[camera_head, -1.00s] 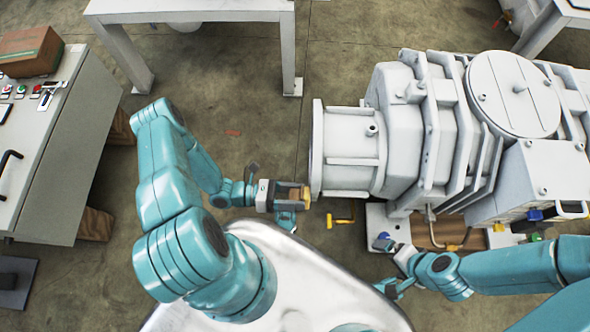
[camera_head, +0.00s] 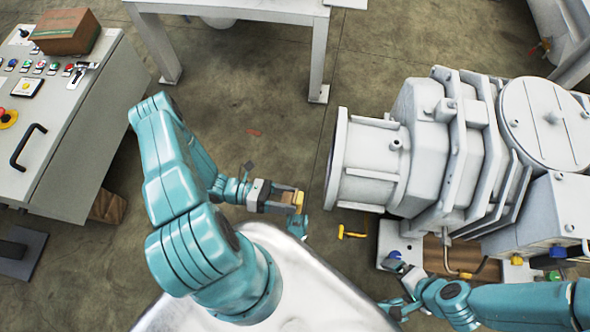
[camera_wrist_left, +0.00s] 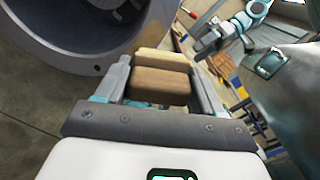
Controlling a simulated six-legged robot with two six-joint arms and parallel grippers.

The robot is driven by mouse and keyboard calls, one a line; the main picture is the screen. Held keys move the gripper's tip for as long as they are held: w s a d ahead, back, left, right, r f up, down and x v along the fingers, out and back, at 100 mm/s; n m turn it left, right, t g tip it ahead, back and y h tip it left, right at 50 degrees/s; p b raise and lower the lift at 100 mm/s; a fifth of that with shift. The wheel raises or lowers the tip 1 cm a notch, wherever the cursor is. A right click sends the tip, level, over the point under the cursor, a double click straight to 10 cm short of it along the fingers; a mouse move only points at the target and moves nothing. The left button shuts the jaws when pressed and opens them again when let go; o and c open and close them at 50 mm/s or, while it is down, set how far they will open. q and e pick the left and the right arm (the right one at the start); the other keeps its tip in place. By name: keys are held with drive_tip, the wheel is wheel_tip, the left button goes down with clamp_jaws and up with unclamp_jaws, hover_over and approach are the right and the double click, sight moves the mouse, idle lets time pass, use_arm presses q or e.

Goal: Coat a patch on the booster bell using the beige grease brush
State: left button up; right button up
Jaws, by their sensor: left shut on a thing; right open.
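My left gripper (camera_head: 292,202) is shut on the beige grease brush (camera_head: 298,199), just left of the large grey machine's open flanged end. In the left wrist view, the brush (camera_wrist_left: 160,82) shows as a brown block with a paler beige strip at its far edge, between the two fingers. The booster bell (camera_head: 352,180) is the grey flanged cylinder; its rim (camera_wrist_left: 85,68) and dark hollow inside fill the upper left of the left wrist view. The brush appears apart from the rim, beside it. My right gripper (camera_head: 397,277) is open and low, near the machine's base.
A grey control console (camera_head: 85,110) with a cardboard box (camera_head: 66,31) stands at left. A white table (camera_head: 240,8) stands at the back. A yellow valve handle (camera_head: 352,232) sits below the bell.

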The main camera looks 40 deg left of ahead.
use_arm(q)
drive_tip(key=b+v, duration=0.1)
drive_tip(key=v, duration=0.2)
idle(0.5)
